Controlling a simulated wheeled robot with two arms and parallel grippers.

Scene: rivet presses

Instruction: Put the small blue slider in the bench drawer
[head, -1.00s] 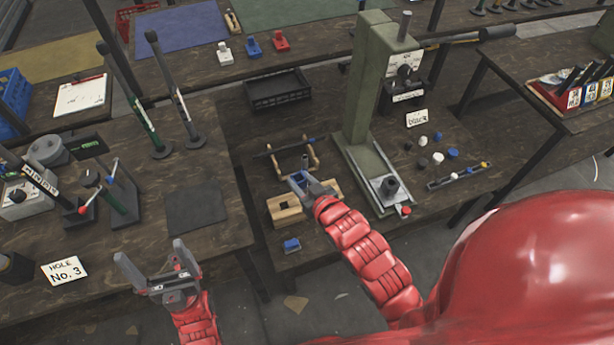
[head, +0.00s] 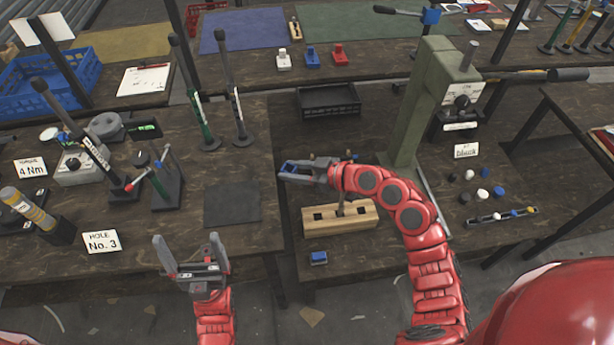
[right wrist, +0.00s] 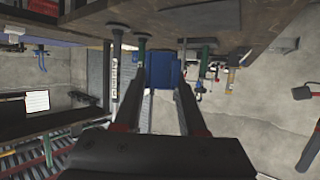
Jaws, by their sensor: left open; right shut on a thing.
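My right gripper (head: 288,171) is shut on a small blue thing (right wrist: 165,73), held between its fingertips in the right wrist view. The gripper is above the middle bench, behind and left of a wooden block (head: 368,217). The held piece is small and partly hidden in the head view, so its exact shape is unclear. Another small blue piece (head: 318,258) lies at the bench's front edge. A blue piece (head: 312,57) stands on the back bench between a white and a red one. My left gripper (head: 187,245) is open and empty before the left bench. I cannot make out a drawer.
A black tray (head: 330,113) lies on the bench behind my right gripper. A green press (head: 424,105) stands to its right. Tall tools, a dark mat (head: 231,203) and a HOLE No. 3 sign (head: 103,241) are on the left bench.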

